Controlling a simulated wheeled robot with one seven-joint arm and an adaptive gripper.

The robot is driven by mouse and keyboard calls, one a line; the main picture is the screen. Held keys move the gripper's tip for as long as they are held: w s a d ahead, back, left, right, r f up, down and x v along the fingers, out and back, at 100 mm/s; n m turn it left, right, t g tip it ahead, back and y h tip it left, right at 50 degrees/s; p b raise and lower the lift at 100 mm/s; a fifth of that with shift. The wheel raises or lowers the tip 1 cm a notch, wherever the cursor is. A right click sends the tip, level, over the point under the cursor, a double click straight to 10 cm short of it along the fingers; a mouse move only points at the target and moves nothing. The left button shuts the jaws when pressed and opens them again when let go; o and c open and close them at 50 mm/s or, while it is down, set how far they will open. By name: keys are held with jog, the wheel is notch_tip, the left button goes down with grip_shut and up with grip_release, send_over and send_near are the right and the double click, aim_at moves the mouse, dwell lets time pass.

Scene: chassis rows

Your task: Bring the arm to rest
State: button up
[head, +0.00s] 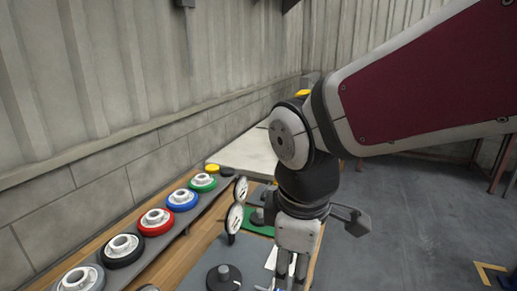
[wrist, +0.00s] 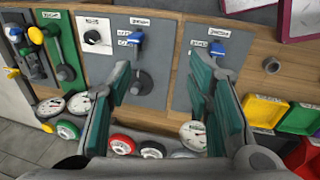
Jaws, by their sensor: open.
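My gripper (wrist: 162,75) is open in the wrist view, with its two green-padded fingers spread apart and nothing between them. Beyond them lies a grey panel (wrist: 155,88) with labels, a blue-handled lever (wrist: 136,42) and a dark round knob (wrist: 142,84). In the head view my gripper (head: 287,268) points down at the bottom edge, above the bench, and its fingertips are cut off. My arm reaches in from the upper right and bends down at the wrist. I cannot tell whether the fingers touch anything below.
Ring-shaped wheels, including a red one (head: 156,222) and a blue one (head: 182,200), line the bench along the wall. Round gauges (head: 235,218) stand near my gripper. Yellow (wrist: 264,111) and green (wrist: 300,118) bins sit at the right in the wrist view. Open floor (head: 420,220) lies to the right.

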jog(key=s+d+r+m+t, duration=0.2)
jog(key=s+d+r+m, duration=0.1)
jog(key=s+d+m, duration=0.7)
jog(key=d+m, duration=0.3)
jog(key=m, duration=0.1)
jog(key=shift+s+d+r, duration=0.25)
jog(key=shift+d+r, duration=0.1)
jog(key=shift+a, duration=0.1)
